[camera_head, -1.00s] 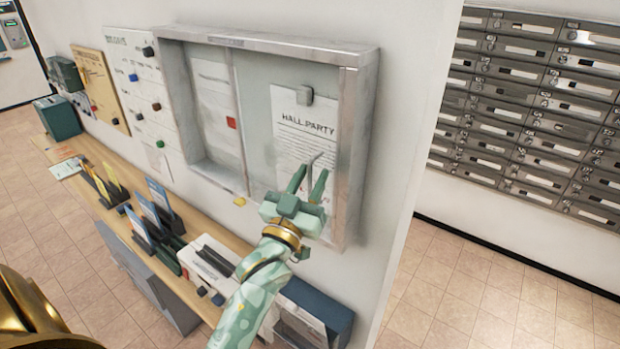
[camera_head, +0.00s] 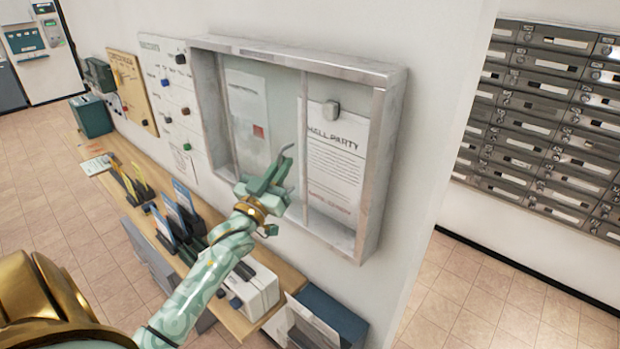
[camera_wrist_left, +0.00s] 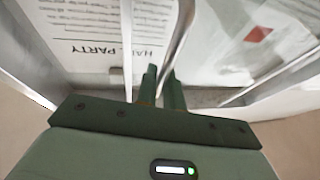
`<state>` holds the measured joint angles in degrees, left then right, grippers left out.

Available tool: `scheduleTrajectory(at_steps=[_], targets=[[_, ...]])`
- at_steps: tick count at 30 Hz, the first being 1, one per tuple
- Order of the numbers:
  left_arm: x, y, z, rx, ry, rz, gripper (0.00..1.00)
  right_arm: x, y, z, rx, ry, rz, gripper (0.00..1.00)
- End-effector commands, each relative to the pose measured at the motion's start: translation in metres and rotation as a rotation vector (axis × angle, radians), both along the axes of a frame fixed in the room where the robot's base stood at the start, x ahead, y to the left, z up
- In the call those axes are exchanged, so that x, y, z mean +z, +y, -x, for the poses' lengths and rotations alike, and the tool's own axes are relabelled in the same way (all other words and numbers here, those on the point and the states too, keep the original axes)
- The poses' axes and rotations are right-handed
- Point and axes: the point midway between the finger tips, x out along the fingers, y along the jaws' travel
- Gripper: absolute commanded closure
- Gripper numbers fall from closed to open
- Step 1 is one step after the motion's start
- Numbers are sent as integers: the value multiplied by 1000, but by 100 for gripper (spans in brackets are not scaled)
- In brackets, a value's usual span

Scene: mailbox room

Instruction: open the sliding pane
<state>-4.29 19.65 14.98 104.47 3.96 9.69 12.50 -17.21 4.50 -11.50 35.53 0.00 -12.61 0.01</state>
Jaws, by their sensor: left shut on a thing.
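The metal-framed notice case (camera_head: 376,165) hangs on the white wall. Its clear sliding pane (camera_head: 290,110) now stands over the left part, with its upright right edge near the middle. A HALL PARTY sheet (camera_head: 335,160) shows in the right part. My left gripper (camera_head: 272,175) is in front of the pane, shut on its thin silver handle (camera_head: 287,152). In the left wrist view the handle (camera_wrist_left: 180,35) runs down between the green fingers (camera_wrist_left: 160,85). My right gripper is not in view.
A wooden shelf (camera_head: 288,275) below holds leaflet stands (camera_head: 178,215) and a white box (camera_head: 255,290). A whiteboard (camera_head: 165,85) and a cork board (camera_head: 130,85) hang to the left. Metal mailboxes (camera_head: 550,120) line the right wall. Tiled floor lies open between.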

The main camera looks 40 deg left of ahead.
Motion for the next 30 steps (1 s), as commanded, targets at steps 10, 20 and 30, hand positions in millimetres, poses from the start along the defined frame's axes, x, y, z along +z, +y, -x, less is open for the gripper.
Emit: scheduleTrajectory(at_steps=[10, 20, 30], targets=[[0, 87, -7, 2, -3, -4, 100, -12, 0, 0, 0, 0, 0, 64], [0, 116, -9, 0, -2, -1, 100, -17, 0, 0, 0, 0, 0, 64], [0, 117, -9, 0, -1, 0, 100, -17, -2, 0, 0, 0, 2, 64]])
